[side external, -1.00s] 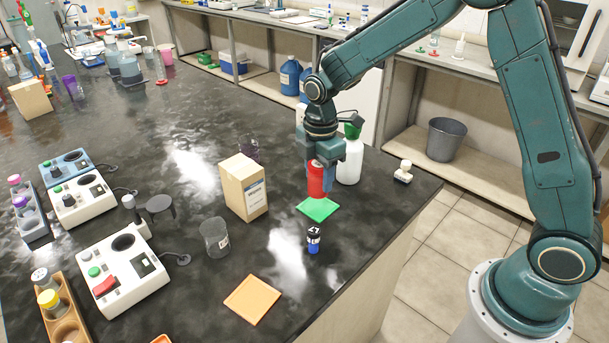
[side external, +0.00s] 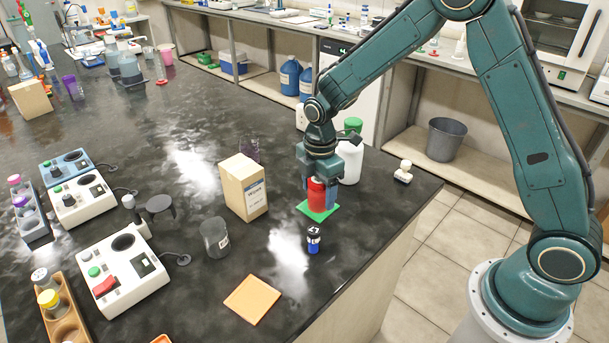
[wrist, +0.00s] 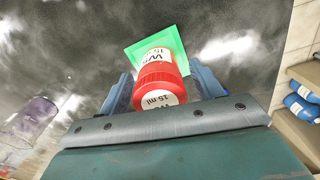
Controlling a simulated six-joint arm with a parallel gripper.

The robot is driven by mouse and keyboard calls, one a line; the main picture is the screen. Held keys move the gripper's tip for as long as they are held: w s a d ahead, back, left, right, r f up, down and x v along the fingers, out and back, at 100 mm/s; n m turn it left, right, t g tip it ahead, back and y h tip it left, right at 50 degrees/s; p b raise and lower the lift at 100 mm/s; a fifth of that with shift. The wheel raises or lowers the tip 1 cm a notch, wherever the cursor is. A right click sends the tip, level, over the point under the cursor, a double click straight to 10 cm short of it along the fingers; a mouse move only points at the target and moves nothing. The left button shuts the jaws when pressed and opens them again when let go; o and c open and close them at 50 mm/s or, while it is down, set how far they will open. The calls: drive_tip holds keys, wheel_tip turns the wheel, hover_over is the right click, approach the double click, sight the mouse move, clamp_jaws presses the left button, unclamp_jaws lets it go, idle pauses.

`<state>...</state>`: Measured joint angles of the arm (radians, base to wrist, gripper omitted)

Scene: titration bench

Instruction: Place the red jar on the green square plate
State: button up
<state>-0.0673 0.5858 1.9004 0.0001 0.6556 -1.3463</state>
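The red jar (side external: 316,194) stands upright on the green square plate (side external: 325,212), near the right edge of the dark bench. In the wrist view the red jar (wrist: 158,78) shows its lid and a white label, and part of the green plate (wrist: 172,34) sticks out past it. My gripper (side external: 318,177) is low over the plate, pointing down, with its fingers on either side of the jar. In the wrist view my gripper (wrist: 160,82) shows narrow gaps between both blue fingers and the jar, so it looks open around it.
A white bottle with green cap (side external: 350,160) stands close behind my gripper. A cardboard box (side external: 243,187) is to the left, a small blue vial (side external: 313,239) in front, and an orange plate (side external: 252,299) nearer the front.

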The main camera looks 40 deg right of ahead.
drive_tip(key=shift+r, duration=0.15)
wheel_tip(320, 180, up, 11)
drive_tip(key=shift+f, duration=0.1)
drive_tip(key=shift+r, duration=0.6)
idle(0.7)
drive_tip(key=shift+s+r, duration=0.15)
drive_tip(key=shift+r, duration=0.05)
drive_tip(key=s+d+r+m+t, duration=0.2)
drive_tip(key=s+r+m+t, duration=0.1)
drive_tip(key=s+r+m, duration=0.8)
drive_tip(key=s+d+f+m+t, duration=0.1)
drive_tip(key=s+m, duration=0.4)
drive_tip(key=s, duration=1)
drive_tip(key=shift+t, duration=0.8)
